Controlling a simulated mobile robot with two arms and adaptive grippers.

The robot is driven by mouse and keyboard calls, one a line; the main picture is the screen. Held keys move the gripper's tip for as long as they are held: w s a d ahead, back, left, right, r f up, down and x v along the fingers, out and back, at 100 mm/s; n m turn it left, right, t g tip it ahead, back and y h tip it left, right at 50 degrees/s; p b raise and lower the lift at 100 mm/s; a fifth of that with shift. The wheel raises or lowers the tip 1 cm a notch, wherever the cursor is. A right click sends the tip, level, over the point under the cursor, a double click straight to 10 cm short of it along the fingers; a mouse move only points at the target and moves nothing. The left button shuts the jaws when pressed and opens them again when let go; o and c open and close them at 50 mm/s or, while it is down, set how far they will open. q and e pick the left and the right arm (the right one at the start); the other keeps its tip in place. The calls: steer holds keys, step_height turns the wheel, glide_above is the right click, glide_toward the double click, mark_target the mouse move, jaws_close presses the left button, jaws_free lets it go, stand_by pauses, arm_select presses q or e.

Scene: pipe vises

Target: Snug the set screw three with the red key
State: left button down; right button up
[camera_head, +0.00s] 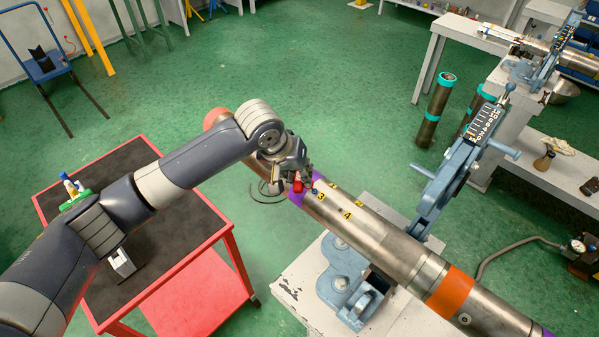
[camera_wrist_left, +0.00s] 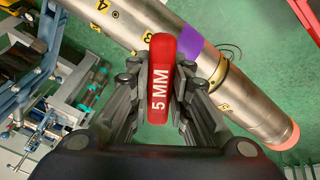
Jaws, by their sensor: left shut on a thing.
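The red key (camera_head: 298,187) is held upright at the far part of the steel pipe (camera_head: 385,245). In the left wrist view its red handle (camera_wrist_left: 162,75) reads "5 MM". My left gripper (camera_head: 296,176) is shut on this handle, with a finger on each side. The yellow label 3 (camera_head: 320,196) is on the pipe just right of the key, beside the purple band (camera_head: 297,196). My right gripper is not in view.
The blue vise (camera_head: 343,280) clamps the pipe on a worn white bench (camera_head: 300,285). A red-framed cart (camera_head: 190,262) with a dark top stands at the left, under my left arm. Another vise bench is at the right. Green floor lies open behind the pipe.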

arm_select(q)
steer(key=shift+s+f+p, duration=0.15)
steer(key=shift+f+p, duration=0.05)
steer(key=shift+p, duration=0.25)
stand_by(1.0)
steer(key=shift+r+m+p, duration=0.15)
steer(key=shift+m+p, duration=0.45)
steer(key=shift+m, duration=0.1)
steer(key=m+p, duration=0.1)
steer(key=m, duration=0.1)
steer(key=shift+a+m, duration=0.1)
steer(key=shift+m, duration=1.2)
steer(key=shift+p, duration=0.35)
